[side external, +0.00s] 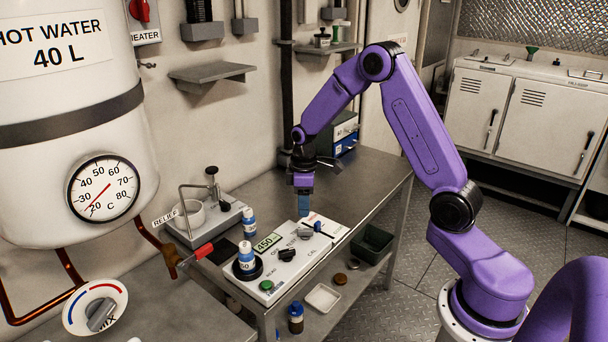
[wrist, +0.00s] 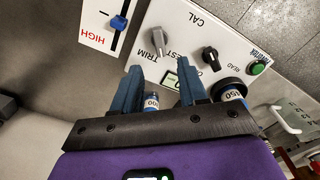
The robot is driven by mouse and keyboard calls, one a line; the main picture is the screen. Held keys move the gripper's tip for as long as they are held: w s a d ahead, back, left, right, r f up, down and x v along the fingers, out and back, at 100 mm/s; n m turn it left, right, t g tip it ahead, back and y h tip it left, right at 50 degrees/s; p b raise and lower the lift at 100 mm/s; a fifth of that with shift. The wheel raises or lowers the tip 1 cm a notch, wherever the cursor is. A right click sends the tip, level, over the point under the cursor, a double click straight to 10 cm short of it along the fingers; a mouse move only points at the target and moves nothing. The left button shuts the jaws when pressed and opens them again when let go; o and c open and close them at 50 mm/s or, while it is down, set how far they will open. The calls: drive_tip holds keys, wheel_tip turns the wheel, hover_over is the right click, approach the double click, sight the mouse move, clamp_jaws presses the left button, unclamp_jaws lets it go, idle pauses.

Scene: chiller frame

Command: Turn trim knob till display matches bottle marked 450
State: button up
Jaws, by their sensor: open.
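The trim knob (wrist: 159,38), a grey pointer knob beside the word TRIM, is on a white panel. The display (side external: 267,242) on that panel seems to read 450; in the wrist view my finger partly covers it. The bottle marked 450 (wrist: 232,90) has a blue cap and stands upright on a round black seat at the panel's end, also seen in the side view (side external: 247,259). My gripper (wrist: 160,68) is open and empty, pointing down above the panel with its blue fingers apart. The trim knob lies ahead of the fingertips, not between them.
A black selector knob (wrist: 210,57) and a green READ button (wrist: 258,68) share the panel. A blue slider (wrist: 119,23) sits beside it, near HIGH. Another blue-capped bottle (side external: 249,222) stands behind the panel. A red-handled valve (side external: 204,251) is at left.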

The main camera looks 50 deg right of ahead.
wheel_tip(320, 180, up, 9)
drive_tip(key=shift+r, duration=0.2)
idle(0.3)
drive_tip(key=s+a+r+n, duration=0.2)
drive_tip(key=s+a+r, duration=0.1)
drive_tip(key=s+a, duration=0.95)
drive_tip(key=s+a+n, duration=0.2)
drive_tip(key=s+n, duration=0.1)
drive_tip(key=s, duration=1.6)
drive_tip(key=shift+s+a+f, duration=0.15)
drive_tip(key=shift+s+f, duration=0.1)
drive_tip(key=shift+f, duration=0.2)
drive_tip(key=shift+w, duration=0.1)
idle(1.0)
